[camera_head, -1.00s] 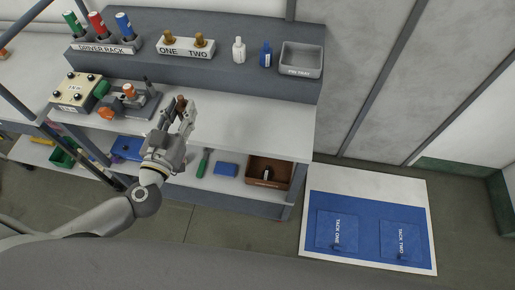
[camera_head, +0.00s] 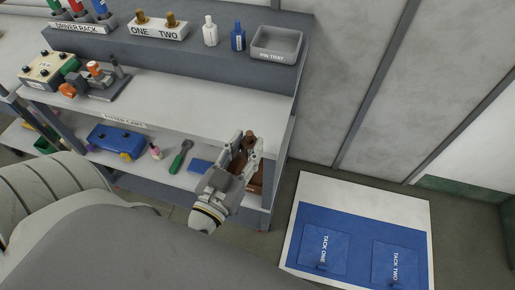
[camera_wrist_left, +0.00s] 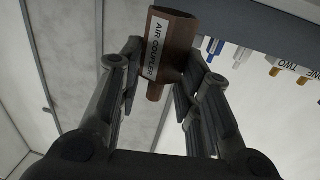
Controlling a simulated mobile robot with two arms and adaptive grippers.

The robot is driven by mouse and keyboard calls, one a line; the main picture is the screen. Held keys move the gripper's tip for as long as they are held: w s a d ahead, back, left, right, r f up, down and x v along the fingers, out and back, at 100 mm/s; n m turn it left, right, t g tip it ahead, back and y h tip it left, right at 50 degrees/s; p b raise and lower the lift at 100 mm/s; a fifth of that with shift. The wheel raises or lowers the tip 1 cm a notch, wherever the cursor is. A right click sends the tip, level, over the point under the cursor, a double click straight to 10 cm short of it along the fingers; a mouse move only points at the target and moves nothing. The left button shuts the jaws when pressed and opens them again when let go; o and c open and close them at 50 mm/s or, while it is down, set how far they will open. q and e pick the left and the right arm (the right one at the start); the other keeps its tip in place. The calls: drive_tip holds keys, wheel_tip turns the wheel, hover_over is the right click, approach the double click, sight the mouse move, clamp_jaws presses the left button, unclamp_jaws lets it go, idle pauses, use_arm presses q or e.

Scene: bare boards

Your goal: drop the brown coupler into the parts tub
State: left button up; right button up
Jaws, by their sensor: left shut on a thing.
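My left gripper (camera_head: 248,142) is shut on the brown coupler (camera_head: 249,137). In the left wrist view the coupler (camera_wrist_left: 172,45) sits between the two fingers and bears a white label reading AIR COUPLER. In the head view the gripper is at the right end of the lower shelf, in front of a brown open tub (camera_head: 257,182). The gripper hides most of the tub and its contents. I cannot tell the height of the coupler over the tub. My right gripper is not in view.
The cart's upper shelf (camera_head: 190,105) lies behind and left of the gripper. On the lower shelf are a blue box (camera_head: 117,140), a green-handled tool (camera_head: 180,157) and a blue block (camera_head: 200,165). A grey pin tray (camera_head: 276,44) stands on the top ledge. A blue mat (camera_head: 350,235) lies on the floor at right.

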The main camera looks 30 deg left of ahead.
use_arm(q)
drive_tip(key=s+a+f+n+y+b, duration=0.1)
drive_tip(key=s+f+b, duration=0.1)
drive_tip(key=f+b, duration=0.95)
drive_tip(key=s+a+f+n+y+b, duration=0.1)
drive_tip(key=a+f+b, duration=0.1)
drive_tip(key=f+b, duration=0.9)
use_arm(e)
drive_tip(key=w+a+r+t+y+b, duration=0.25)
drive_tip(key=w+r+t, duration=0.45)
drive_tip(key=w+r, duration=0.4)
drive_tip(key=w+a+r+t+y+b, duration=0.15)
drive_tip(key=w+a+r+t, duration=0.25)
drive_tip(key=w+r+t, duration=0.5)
use_arm(q)
drive_tip(key=w+a+f+b, duration=0.3)
drive_tip(key=w+f+b, duration=0.1)
drive_tip(key=w+f, duration=0.8)
drive_tip(key=shift+w+a+f, duration=0.2)
drive_tip(key=shift+w+f, duration=0.2)
drive_tip(key=shift+f, duration=0.45)
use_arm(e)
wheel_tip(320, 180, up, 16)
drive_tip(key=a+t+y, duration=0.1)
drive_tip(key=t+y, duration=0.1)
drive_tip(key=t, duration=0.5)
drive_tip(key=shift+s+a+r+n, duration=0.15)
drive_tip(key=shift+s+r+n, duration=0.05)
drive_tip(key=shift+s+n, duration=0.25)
